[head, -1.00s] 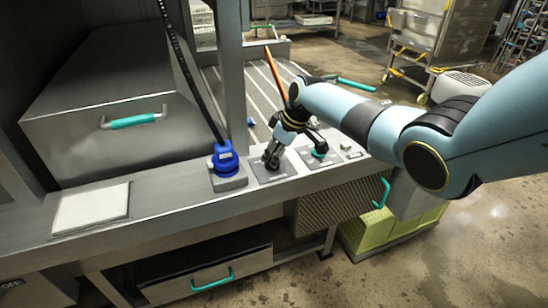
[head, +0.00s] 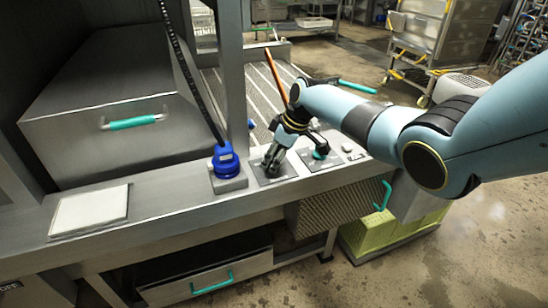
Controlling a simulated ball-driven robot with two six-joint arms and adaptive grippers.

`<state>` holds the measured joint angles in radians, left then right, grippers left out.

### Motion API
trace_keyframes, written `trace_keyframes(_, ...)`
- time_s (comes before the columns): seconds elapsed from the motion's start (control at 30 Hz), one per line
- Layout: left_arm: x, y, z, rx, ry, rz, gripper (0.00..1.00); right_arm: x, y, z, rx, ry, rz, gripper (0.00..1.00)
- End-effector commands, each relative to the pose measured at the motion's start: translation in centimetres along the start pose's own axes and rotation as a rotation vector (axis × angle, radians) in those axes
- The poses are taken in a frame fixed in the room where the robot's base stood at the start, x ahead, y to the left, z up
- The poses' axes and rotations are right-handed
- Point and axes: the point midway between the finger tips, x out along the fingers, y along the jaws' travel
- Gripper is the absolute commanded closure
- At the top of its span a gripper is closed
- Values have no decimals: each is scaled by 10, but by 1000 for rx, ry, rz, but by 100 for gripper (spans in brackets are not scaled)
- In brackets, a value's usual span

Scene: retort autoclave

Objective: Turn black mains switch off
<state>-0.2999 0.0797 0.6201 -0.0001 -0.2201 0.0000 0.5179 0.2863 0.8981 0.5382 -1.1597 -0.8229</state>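My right gripper (head: 272,165) reaches down from the right onto a grey switch plate (head: 284,173) on the steel ledge, its black fingers at the middle of the plate. The black mains switch itself is hidden behind or between the fingers; I cannot make it out. Whether the fingers are closed on it is too small to tell. My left gripper is not in view.
A blue plug device (head: 226,160) on a grey block stands just left of the fingers. A plate with a teal knob (head: 320,151) is just right. A white pad (head: 90,210) lies on the ledge (head: 170,203) at left. A steel box (head: 125,110) stands behind.

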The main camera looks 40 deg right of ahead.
Motion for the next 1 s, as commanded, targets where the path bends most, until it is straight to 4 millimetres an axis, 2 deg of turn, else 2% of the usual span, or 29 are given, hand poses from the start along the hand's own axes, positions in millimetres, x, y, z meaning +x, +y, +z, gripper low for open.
trace_keyframes(0.27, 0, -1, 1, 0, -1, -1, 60, -3, 2, -2, 0, 3, 4, 63)
trace_keyframes(0.37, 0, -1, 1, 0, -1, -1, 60, -10, 3, -2, 0, 5, 6, 63)
trace_keyframes(0.53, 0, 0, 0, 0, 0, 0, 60, -37, 2, -1, -4, 4, 7, 63)
trace_keyframes(0.8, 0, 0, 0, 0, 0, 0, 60, -95, 1, 0, -4, 1, 5, 63)
trace_keyframes(1.0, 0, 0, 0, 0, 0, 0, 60, -117, 1, -1, -1, 2, 3, 63)
